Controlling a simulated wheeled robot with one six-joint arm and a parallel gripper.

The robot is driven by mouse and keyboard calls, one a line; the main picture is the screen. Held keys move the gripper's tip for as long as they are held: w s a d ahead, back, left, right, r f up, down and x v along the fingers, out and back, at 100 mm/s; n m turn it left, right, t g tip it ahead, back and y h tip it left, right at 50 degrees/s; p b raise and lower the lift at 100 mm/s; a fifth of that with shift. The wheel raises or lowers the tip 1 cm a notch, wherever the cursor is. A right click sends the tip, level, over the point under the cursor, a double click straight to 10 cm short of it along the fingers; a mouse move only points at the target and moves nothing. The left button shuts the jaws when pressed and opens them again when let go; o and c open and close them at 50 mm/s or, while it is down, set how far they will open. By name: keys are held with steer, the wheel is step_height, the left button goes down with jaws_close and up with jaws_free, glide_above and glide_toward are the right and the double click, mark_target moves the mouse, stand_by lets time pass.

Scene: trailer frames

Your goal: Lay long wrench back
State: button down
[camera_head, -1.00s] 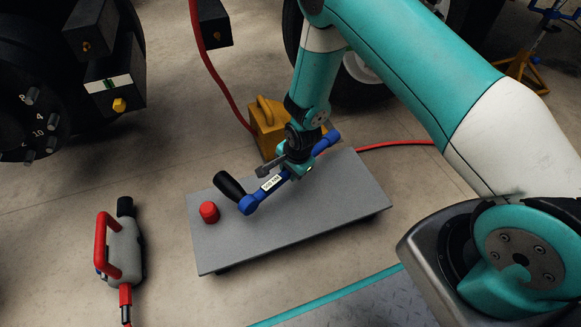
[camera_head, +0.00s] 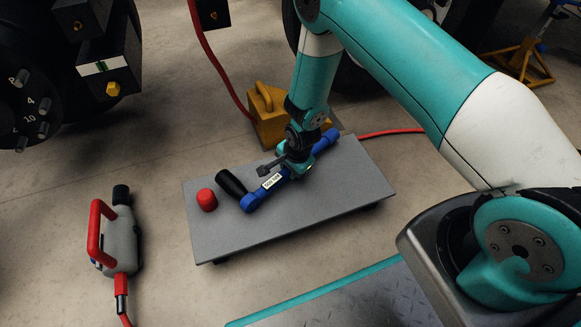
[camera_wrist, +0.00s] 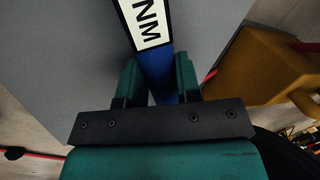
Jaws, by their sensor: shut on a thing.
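The long wrench (camera_head: 266,184) is blue with a white label and a black end piece at its left end. It lies slanted over the grey board (camera_head: 215,243), low at the surface; I cannot tell whether it touches. My gripper (camera_head: 298,170) is shut on the wrench's shaft, right of the label. In the wrist view, the blue shaft with its "NM" label (camera_wrist: 149,22) runs between the two teal fingers of my gripper (camera_wrist: 159,82). The fingers hide part of the shaft.
A red cap-like piece (camera_head: 206,200) stands on the board left of the wrench. A yellow wheel chock (camera_head: 268,125) is behind the board. A grey tool with a red handle (camera_head: 119,240) lies on the floor at left. A wheel hub with studs (camera_head: 40,105) is at upper left.

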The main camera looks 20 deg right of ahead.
steer(key=shift+f, duration=0.45)
steer(key=c, duration=0.7)
jaws_free()
steer(key=shift+c, duration=0.2)
steer(key=p+v, duration=0.9)
steer(key=v, duration=0.8)
steer(key=shift+r, duration=0.2)
steer(key=shift+s+r, duration=0.1)
